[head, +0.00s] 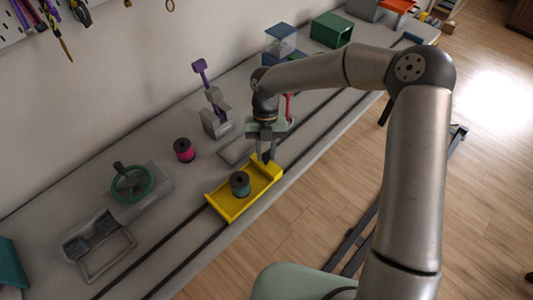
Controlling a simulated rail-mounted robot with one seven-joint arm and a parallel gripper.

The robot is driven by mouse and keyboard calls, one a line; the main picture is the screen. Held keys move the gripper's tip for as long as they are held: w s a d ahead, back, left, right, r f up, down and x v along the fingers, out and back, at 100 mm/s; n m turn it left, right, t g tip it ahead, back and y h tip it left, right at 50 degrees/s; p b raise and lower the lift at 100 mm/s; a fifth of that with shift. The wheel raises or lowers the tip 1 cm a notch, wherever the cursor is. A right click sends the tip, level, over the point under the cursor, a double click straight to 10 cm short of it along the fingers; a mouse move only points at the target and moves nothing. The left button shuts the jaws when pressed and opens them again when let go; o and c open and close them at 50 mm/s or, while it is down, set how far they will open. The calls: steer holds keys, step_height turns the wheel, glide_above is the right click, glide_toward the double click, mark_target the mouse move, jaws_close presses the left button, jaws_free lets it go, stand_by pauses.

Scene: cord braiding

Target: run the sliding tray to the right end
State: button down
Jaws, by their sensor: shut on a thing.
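The yellow sliding tray (232,212) sits across two dark rails on the bench, near the middle of the head view. A dark teal spool (240,184) stands upright in it. My gripper (266,158) points down at the tray's far right end and is shut on a part there, seemingly the tray's raised end; the fingers hide the exact contact. The rails (330,148) run on from the tray toward the upper right and toward the lower left.
A pink spool (184,149) and a grey stand with a purple lever (213,105) are behind the tray. A device with a green handwheel (132,183) is at left. A green box (331,30) stands at the far end. My arm hides part of the right-hand rails.

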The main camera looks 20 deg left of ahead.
steer(key=shift+w, duration=0.1)
steer(key=c, duration=1.2)
jaws_free()
steer(key=b+v, duration=0.2)
steer(key=v, duration=1.5)
steer(key=shift+r, duration=0.3)
